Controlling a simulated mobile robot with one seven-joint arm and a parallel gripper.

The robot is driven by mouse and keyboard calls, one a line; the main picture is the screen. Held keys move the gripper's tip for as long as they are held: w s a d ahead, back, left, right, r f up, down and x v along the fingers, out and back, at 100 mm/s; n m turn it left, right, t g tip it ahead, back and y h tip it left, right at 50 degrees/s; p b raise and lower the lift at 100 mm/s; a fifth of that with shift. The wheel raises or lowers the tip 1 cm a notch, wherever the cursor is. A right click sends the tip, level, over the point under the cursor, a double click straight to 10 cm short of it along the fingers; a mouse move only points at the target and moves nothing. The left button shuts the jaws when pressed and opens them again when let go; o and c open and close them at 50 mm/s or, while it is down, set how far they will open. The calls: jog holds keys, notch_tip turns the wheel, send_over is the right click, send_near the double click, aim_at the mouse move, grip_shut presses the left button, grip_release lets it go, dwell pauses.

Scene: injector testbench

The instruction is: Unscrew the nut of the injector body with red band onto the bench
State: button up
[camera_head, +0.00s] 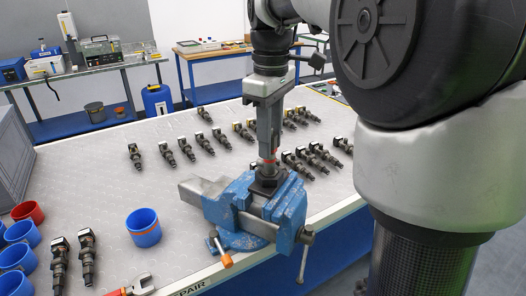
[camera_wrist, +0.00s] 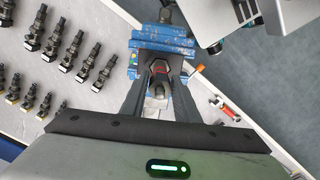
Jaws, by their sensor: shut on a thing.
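The injector body with red band (camera_head: 269,162) stands upright in the jaws of the blue vise (camera_head: 232,206) at the bench's front edge. My gripper (camera_head: 268,152) points straight down over the vise and is shut on the upper end of this injector. In the wrist view the red-marked part (camera_wrist: 160,69) sits between the two fingers, above the blue vise (camera_wrist: 165,38). The fingers cover much of it, so I cannot tell the nut apart from the body.
Several other injectors (camera_head: 187,149) lie in rows on the white bench (camera_head: 92,178). A blue cup (camera_head: 144,229) stands left of the vise, with more cups (camera_head: 18,258) at the far left. A wrench (camera_head: 133,287) lies at the front edge. Bare bench lies left of the vise.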

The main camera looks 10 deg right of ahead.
jog(key=shift+c, duration=0.2)
jog(key=shift+r+n+p, duration=0.2)
jog(key=shift+n+p, duration=0.25)
jog(key=shift+n, duration=0.45)
jog(key=n+p, duration=0.1)
jog(key=n, duration=0.4)
jog(key=shift+p, duration=0.3)
jog(key=n+p, duration=0.1)
jog(key=n, duration=0.4)
jog(key=shift+f+n+p, duration=0.15)
jog(key=shift+n+p, duration=0.15)
jog(key=shift+n, duration=0.7)
jog(key=o, duration=1.1)
